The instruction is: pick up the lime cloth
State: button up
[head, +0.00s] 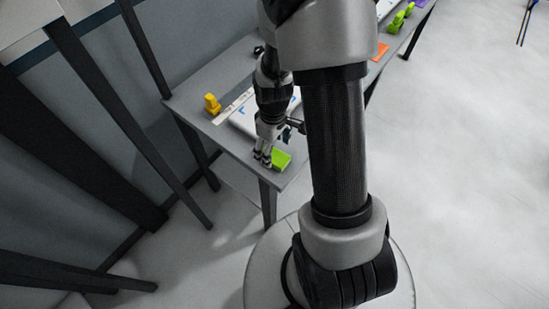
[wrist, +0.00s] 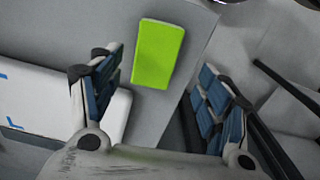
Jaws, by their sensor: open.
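The lime cloth (head: 281,160) is a small bright green folded rectangle lying flat near the front corner of the grey table in the head view. In the wrist view the lime cloth (wrist: 158,54) lies ahead of and between my two blue-padded fingers, closer to the left one. My gripper (head: 264,160) is just left of the cloth in the head view, pointing down. In the wrist view my gripper (wrist: 160,98) is open with nothing between the fingers. It looks apart from the cloth; the exact height above the table is hard to tell.
The grey table (head: 188,101) also holds a white panel with blue marks (wrist: 45,100) near my left finger, a yellow object (head: 212,104), an orange piece (head: 381,51) and a green tool (head: 399,20). The table's edge runs close beside the cloth. Floor lies beyond it.

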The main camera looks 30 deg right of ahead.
aim_at(275, 156)
jog(key=f, duration=0.1)
jog(key=f+b, duration=0.1)
jog(key=f, duration=0.3)
jog(key=shift+w+d+b, duration=0.15)
jog(key=shift+d+b, duration=0.15)
jog(key=shift+b, duration=0.1)
jog(key=shift+r, duration=0.1)
jog(key=c, duration=1)
